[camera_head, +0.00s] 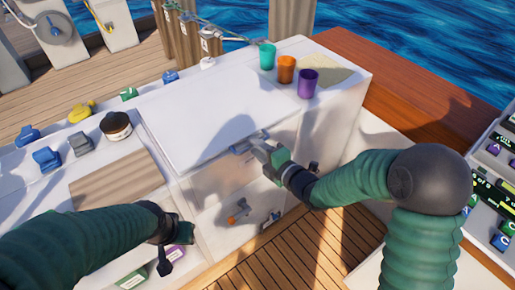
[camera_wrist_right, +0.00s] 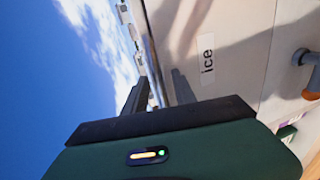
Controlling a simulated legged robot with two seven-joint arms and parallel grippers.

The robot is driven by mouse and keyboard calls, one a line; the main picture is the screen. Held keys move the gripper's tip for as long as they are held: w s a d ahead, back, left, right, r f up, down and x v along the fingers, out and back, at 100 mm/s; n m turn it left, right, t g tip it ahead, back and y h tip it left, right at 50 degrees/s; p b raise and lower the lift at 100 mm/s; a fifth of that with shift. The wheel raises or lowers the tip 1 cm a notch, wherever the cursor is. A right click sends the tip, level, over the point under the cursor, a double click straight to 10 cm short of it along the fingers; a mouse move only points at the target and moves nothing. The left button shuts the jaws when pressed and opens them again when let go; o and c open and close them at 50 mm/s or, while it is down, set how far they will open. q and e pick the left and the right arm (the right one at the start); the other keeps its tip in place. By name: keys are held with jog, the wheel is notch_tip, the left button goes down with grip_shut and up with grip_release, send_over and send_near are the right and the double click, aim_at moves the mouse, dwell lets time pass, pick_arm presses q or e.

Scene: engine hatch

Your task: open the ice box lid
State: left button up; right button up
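The ice box lid (camera_head: 205,112) is a broad white panel lying flat and closed on the white counter. A grey handle (camera_head: 246,143) sits at its front edge. My right gripper (camera_head: 262,150) is right at the handle's right end; I cannot tell whether it touches. In the right wrist view its two dark fingers (camera_wrist_right: 158,90) stand apart, with no clear object between them. An "ice" label (camera_wrist_right: 207,60) is on the box front beside them. My left gripper (camera_head: 178,250) hangs low in front of the counter, away from the lid; its fingers are unclear.
Green, orange (camera_head: 287,69) and purple cups stand behind the lid at the right. A round dark-rimmed jar (camera_head: 116,126) and a wooden board (camera_head: 116,180) lie left of it. An orange-handled knob (camera_head: 237,213) sticks out of the front below.

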jog(key=shift+a, duration=0.15)
jog(key=c, duration=0.7)
grip_shut()
jog(key=shift+f, duration=0.15)
dwell(0.4)
